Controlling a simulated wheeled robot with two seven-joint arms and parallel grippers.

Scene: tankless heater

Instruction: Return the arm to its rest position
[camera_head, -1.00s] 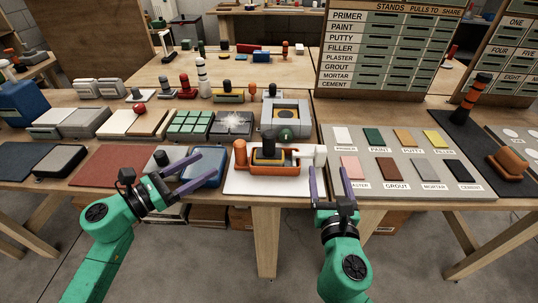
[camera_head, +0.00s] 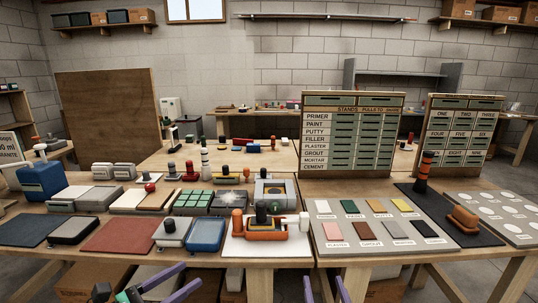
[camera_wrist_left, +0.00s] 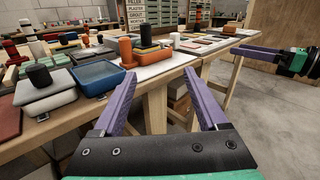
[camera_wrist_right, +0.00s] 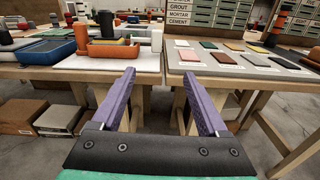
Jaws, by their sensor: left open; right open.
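My left gripper (camera_head: 170,284) shows at the bottom of the head view, with purple fingers spread and nothing between them. In the left wrist view its open fingers (camera_wrist_left: 160,98) point at the table's front edge. My right gripper (camera_head: 325,290) shows only as fingertips at the bottom edge of the head view. In the right wrist view its fingers (camera_wrist_right: 160,98) are apart and empty, in front of the table edge. Both grippers are clear of the table and touch nothing. Most of both arms is out of the head view.
A labelled stand (camera_head: 352,135) rises behind.

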